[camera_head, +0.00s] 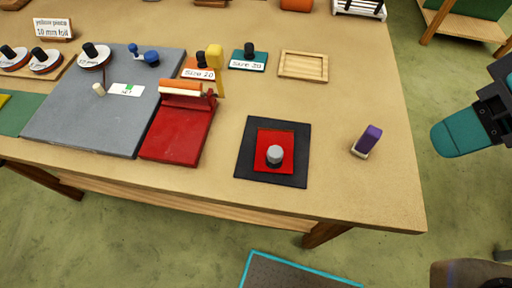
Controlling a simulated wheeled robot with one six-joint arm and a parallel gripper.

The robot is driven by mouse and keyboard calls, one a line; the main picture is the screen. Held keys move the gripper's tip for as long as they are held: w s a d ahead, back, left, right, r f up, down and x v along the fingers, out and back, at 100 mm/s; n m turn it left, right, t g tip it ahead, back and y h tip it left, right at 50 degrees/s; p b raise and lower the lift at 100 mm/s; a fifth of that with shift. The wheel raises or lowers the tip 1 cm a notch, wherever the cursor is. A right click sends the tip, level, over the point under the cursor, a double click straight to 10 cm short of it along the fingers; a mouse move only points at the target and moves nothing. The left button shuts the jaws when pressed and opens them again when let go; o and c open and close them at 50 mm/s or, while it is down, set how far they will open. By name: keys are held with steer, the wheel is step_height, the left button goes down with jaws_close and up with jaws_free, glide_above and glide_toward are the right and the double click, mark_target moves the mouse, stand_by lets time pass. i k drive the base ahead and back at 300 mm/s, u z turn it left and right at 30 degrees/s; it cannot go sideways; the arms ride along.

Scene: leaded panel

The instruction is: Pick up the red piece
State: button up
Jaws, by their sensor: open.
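A flat red square piece (264,139) with an upright grey knob (274,155) lies on a black square mat (244,168) near the front of the table. Nothing touches its knob. My gripper (472,106) is partly in view at the right edge, with teal fingers and dark brackets. It is open and empty, beyond the table's right edge and well to the right of the red piece. Part of it is cut off by the frame.
A purple-and-white block (368,141) stands to the right of the mat. A larger red board (177,134) with a roller and a grey slab (85,117) lie left. An empty wooden tray (303,66) lies behind. Bare tabletop surrounds the mat.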

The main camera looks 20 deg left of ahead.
mark_target(274, 151)
steer(key=u, duration=0.1)
steer(key=k, duration=0.45)
steer(key=u, duration=0.7)
steer(key=i, duration=0.5)
steer(key=u, duration=0.25)
steer(key=k, duration=0.6)
steer(key=u, duration=0.35)
